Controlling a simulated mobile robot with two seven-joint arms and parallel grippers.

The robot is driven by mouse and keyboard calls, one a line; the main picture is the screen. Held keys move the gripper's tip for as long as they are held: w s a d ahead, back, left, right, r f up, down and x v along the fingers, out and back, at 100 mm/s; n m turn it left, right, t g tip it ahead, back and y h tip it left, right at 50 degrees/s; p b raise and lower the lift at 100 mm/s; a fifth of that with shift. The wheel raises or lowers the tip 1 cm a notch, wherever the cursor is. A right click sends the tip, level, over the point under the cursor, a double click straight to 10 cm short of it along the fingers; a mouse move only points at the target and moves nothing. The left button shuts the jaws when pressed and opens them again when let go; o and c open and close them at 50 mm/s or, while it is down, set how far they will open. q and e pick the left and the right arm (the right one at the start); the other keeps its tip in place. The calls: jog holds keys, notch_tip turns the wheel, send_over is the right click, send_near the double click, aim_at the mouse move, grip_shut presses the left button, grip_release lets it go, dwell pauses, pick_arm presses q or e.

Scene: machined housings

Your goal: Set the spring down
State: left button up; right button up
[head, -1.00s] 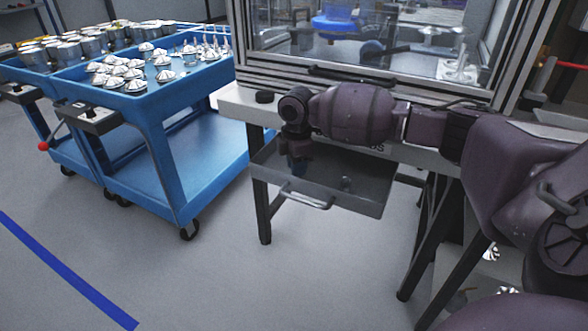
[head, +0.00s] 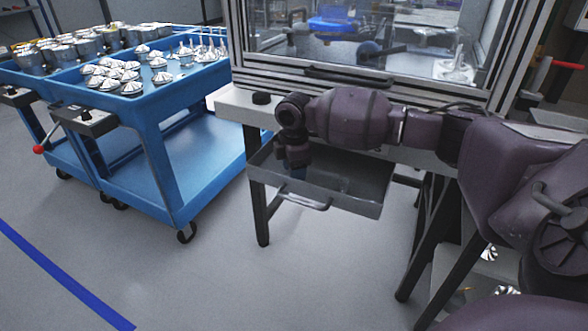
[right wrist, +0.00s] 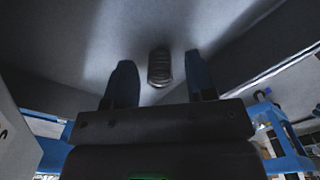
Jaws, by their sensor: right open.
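The spring (right wrist: 159,67) is a small dark coil in the right wrist view. It sits between the two spread fingers of my right gripper (right wrist: 160,76), with a gap on each side, against a grey metal surface. In the head view my right gripper (head: 295,168) points down into the open grey drawer (head: 345,200) under the workbench. Its fingers are mostly hidden there by the wrist and the drawer's front, and I cannot make out the spring in that view. My left gripper is not in view.
A blue cart (head: 160,135) with silver cone-shaped parts (head: 120,75) stands to the left, another cart behind it. The floor in front is clear.

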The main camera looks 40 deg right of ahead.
notch_tip(320, 180, up, 4)
jog(key=shift+w+r+p, duration=0.1)
jog(key=shift+r+p, duration=0.05)
jog(key=shift+p, duration=0.5)
pick_arm(q)
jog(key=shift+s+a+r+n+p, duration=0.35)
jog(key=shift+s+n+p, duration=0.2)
jog(key=shift+p, duration=0.45)
pick_arm(e)
notch_tip(320, 180, up, 8)
jog(key=shift+s, duration=0.2)
